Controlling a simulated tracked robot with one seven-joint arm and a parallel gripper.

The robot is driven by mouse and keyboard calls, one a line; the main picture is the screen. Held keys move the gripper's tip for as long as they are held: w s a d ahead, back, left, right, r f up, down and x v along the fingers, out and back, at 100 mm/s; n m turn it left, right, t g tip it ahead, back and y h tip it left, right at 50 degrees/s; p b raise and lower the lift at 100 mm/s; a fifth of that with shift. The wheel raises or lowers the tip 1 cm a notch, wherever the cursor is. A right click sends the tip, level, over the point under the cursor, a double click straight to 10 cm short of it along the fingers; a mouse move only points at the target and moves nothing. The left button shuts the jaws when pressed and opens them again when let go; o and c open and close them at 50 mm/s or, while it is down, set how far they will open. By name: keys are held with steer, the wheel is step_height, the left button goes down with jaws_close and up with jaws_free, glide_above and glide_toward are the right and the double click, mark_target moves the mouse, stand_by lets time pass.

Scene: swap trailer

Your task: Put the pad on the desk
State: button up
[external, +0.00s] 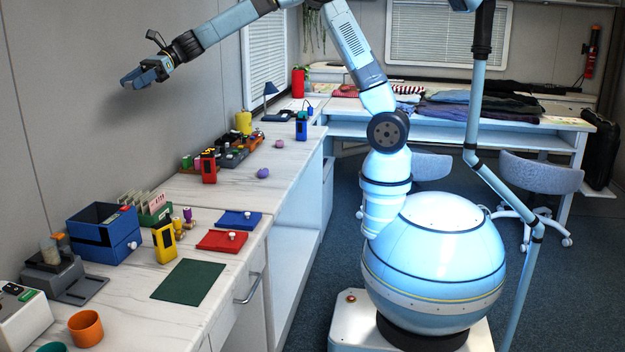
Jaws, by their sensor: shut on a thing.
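My gripper (138,79) is raised near the left wall, well above the marble-topped counter (203,200). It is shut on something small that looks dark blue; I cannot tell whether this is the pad. On the counter lie a flat red pad (213,241) and a flat blue pad (232,221), each with a white knob, and a plain dark green mat (188,282). I cannot tell which of these is the task's pad. A long pale blue desk (450,124) with chairs stands at the back, holding folded clothes.
The counter carries a blue box (100,238), a yellow device (164,243), a red device (208,167), a purple ball (263,173) and an orange cup (86,328). Bare counter shows between the red device and the blue pad. A chair (536,172) stands at the back desk.

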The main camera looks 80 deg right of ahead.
steer(key=s+a+n+g+y, duration=0.1)
steer(key=s+a+g, duration=0.1)
steer(key=s+a, duration=0.75)
steer(key=s+a+n+g, duration=0.15)
steer(key=s+a, duration=0.45)
steer(key=a, duration=0.6)
steer(key=s+a+f+n+g, duration=0.1)
steer(key=s+a+n, duration=0.1)
steer(key=s+a, duration=0.7)
steer(key=s+a+f+n+g, duration=0.15)
steer(key=s+a, duration=0.35)
steer(key=s, duration=0.7)
glide_above(157, 332)
steer(key=shift+y, duration=0.3)
steer(key=f, duration=3.4)
steer(key=shift+s+d+f, duration=0.1)
steer(key=shift+s+d, duration=0.1)
steer(key=shift+s, duration=0.05)
steer(key=shift+w+a+f, duration=0.25)
steer(key=shift+a+f, duration=0.05)
steer(key=shift+f, duration=0.35)
step_height(157, 332, down, 3)
steer(key=shift+r, duration=0.2)
